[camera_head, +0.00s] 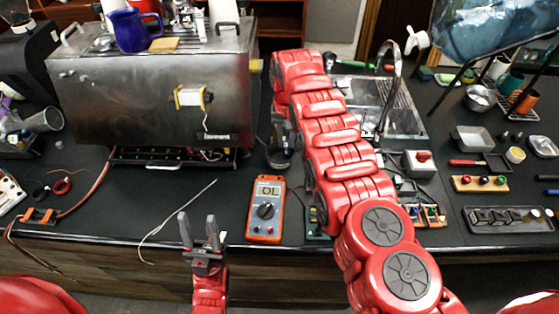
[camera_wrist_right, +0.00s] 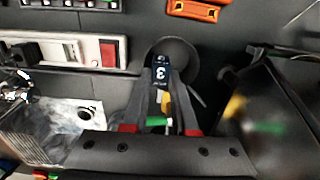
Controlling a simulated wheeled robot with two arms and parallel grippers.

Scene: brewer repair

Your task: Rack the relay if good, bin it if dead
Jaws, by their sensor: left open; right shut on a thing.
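My left gripper (camera_head: 201,228) is open and empty, pointing up near the table's front edge in the head view. My right gripper (camera_wrist_right: 160,118) is shut on a small dark blue block marked 3 (camera_wrist_right: 160,74) in the right wrist view; I cannot tell for sure that it is the relay. A round grey shape shows right behind the block. In the head view my right arm hides much of the middle of the bench. An orange multimeter (camera_head: 265,210) lies on the bench and its display reads OL.
A steel brewer (camera_head: 150,95) stands at the back left. A black tray (camera_head: 508,226) with dark pieces lies at the front right, near a board with coloured knobs (camera_head: 480,183). A sink (camera_head: 392,115) is at the back. A loose pale wire lies left of the multimeter.

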